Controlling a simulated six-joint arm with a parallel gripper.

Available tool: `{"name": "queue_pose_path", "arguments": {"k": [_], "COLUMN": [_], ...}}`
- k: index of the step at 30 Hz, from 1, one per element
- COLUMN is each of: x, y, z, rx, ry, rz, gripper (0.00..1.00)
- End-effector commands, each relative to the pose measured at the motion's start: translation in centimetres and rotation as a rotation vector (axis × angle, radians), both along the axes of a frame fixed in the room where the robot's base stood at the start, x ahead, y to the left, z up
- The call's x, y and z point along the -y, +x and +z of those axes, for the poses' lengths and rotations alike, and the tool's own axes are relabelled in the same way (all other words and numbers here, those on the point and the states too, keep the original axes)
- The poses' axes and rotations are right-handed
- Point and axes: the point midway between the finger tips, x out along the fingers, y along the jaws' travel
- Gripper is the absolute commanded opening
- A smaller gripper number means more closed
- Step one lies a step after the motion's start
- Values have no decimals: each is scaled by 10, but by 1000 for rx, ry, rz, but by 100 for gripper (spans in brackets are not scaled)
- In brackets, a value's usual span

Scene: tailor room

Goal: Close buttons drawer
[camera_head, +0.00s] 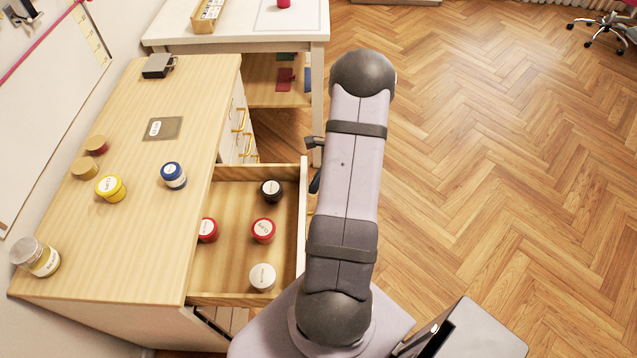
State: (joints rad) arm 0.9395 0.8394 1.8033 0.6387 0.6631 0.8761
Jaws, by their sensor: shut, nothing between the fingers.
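The drawer (235,257) stands pulled out from the right side of the wooden cabinet (125,235). Inside it are small round jars: a black-lidded one (271,190), two red ones (208,229) (263,231) and a white one (262,276). The drawer's front panel (303,205) is seen from above, as a thin rim. My gripper (315,182) shows only as a small dark part just outside this panel, near its far corner. It is shut and empty. My arm hides most of it, and whether it touches the panel I cannot tell.
On the cabinet top are a blue jar (173,175), a yellow jar (110,188), a glass jar (36,257) and a grey label plate (162,129). Closed drawers with yellow handles (240,120) lie beyond. A white table (245,25) stands behind.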

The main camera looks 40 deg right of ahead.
Motion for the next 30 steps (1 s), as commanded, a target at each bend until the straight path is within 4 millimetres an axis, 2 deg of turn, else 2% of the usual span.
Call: {"name": "queue_pose_path", "arguments": {"k": [8,14,20,30], "x": [-2,-15,-42,-109], "y": [2,14,41,107], "z": [0,1,1,2], "rx": [0,-1,1,0], "ry": [0,1,1,1], "rz": [1,5,8,8], "gripper": [0,0,0,0]}}
